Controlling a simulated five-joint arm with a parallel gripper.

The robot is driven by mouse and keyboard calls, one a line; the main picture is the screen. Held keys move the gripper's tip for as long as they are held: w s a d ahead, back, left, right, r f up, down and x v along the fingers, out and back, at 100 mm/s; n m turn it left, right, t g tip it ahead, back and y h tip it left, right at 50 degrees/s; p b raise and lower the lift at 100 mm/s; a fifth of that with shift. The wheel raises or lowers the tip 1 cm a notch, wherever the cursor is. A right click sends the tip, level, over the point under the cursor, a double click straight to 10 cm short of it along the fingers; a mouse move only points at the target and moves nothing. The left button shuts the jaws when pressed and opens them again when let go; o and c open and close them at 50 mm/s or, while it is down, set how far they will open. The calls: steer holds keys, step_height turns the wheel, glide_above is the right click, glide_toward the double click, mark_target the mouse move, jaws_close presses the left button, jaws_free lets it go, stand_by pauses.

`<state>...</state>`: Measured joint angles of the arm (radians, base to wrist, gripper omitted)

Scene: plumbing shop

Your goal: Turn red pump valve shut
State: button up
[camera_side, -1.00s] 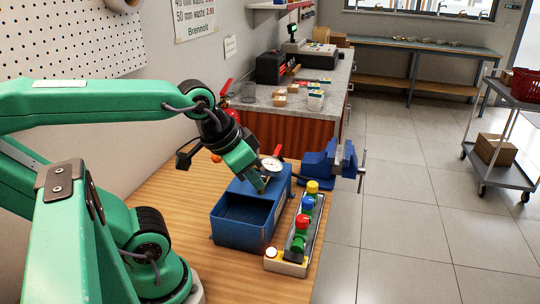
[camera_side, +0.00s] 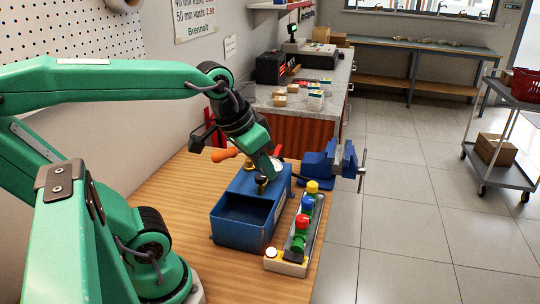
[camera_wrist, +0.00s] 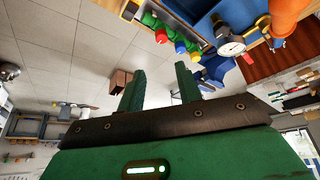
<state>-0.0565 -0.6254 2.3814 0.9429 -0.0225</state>
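The blue test pump (camera_side: 236,235) stands on the wooden bench in the side view, with an open tank at its front. A brass fitting (camera_side: 261,184) and a round gauge (camera_side: 277,166) sit on its top. A red valve lever (camera_side: 278,151) shows just behind the gauge, partly hidden by my gripper. My gripper (camera_side: 268,174) points down just above the pump, by the gauge; contact cannot be told. In the wrist view its two green fingers stand apart with nothing between them. The gauge (camera_wrist: 231,47) shows there at upper right, outside the fingers.
The pump's orange handle grip (camera_side: 224,155) sticks out left of my gripper. A tray of coloured valves (camera_side: 300,233) lies right of the pump. A blue vise (camera_side: 322,165) is behind it. The bench's left front (camera_side: 190,215) is clear.

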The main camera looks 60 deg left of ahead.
steer(key=w+a+r+n+g, duration=0.1)
steer(key=w+a+r+n, duration=0.1)
steer(key=w+a, duration=0.4)
steer(key=n+g, duration=0.4)
steer(key=n, duration=0.2)
glide_toward(279, 147)
steer(key=shift+a, duration=0.15)
steer(key=shift+f, duration=0.2)
steer(key=shift+f, duration=3.8)
jaws_close()
